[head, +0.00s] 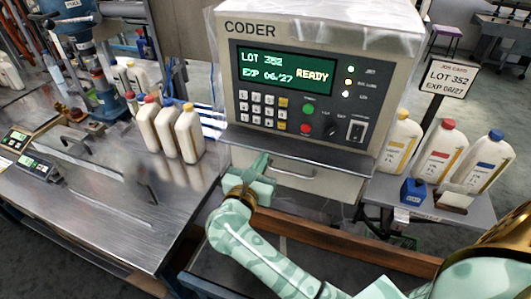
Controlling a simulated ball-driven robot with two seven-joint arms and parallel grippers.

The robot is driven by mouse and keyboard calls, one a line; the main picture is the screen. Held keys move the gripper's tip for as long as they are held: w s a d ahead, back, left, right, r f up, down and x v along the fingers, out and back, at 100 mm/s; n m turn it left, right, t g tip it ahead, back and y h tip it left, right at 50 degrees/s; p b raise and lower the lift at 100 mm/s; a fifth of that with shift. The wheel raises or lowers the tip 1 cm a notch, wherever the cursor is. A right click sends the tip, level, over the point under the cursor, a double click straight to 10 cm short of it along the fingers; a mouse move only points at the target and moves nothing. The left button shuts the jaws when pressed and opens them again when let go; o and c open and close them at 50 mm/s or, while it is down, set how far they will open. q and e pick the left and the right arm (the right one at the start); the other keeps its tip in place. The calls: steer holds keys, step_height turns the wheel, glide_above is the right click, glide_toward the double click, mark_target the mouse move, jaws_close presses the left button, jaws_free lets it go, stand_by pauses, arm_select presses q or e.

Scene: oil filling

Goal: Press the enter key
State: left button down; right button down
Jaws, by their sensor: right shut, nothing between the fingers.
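The coder (320,75) is a beige box with a dark panel. Its screen (284,70) reads LOT 352, EXP 06/27, READY. Below the screen at left is a keypad (257,109) of small pale keys, with some yellowish keys in its right column. The key labels are too small to read, so I cannot tell which is enter. My right gripper (263,160) is shut and empty, below the keypad and in front of the coder's lower edge and drawer. My left gripper is not in view.
A green button (309,109) and a red button (305,129) sit right of the keypad. White bottles (187,133) stand on the steel table (95,200) at left. More bottles (435,153), a blue block (412,191) and a job card sign (447,76) are at right.

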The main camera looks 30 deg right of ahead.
mark_target(281, 126)
steer(key=p+x, duration=0.1)
steer(key=x, duration=1.1)
steer(key=shift+s, duration=0.1)
steer(key=shift+d, duration=0.1)
